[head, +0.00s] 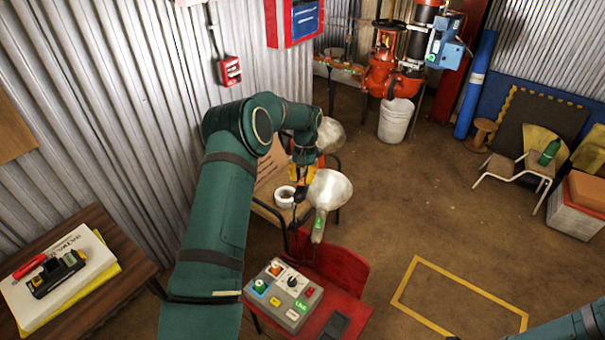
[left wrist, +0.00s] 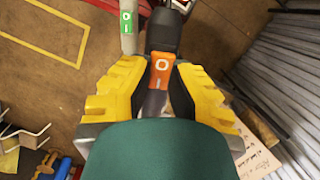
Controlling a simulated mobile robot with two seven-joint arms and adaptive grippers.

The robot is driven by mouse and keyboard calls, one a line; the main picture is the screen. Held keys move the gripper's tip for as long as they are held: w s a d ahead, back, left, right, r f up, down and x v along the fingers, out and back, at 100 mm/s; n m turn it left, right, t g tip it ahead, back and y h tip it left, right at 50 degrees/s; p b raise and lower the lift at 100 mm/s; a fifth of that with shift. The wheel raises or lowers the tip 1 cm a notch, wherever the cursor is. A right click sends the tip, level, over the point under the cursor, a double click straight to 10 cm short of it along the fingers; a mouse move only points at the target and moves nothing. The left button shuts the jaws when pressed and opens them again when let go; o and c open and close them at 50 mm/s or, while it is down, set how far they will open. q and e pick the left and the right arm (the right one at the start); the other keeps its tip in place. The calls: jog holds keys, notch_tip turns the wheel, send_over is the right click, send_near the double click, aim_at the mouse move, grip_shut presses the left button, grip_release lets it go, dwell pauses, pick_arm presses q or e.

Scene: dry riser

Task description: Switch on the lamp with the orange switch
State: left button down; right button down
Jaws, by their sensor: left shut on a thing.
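My left gripper (head: 302,173), with yellow fingers, is shut on the dark lamp with the orange switch (left wrist: 163,35). In the left wrist view the orange switch (left wrist: 161,70), marked O and I, faces up between the fingers. In the head view that lamp's pale head (head: 331,134) seems to be the one behind my wrist; its stem is mostly hidden. A second lamp (head: 329,190), pale-headed with a grey neck and a green switch (head: 319,224), stands close beside; its switch also shows in the left wrist view (left wrist: 126,22). I cannot tell whether either lamp is lit. My right gripper is out of view.
A wooden table (head: 95,225) is at left. Open floor (head: 430,220) lies to the right.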

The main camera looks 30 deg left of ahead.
pick_arm(q)
jog(key=shift+s+f, duration=0.15)
jog(key=shift+f, duration=0.05)
jog(key=c, duration=0.8)
grip_release()
jog(key=shift+r, duration=0.1)
jog(key=r, duration=0.4)
jog(key=w+r, duration=0.1)
jog(key=r, duration=0.2)
jog(key=w+r, duration=0.1)
jog(key=r, duration=0.3)
jog(key=shift+w+a+r, duration=0.25)
jog(key=shift+a+r, duration=0.05)
jog(key=shift+r, duration=0.05)
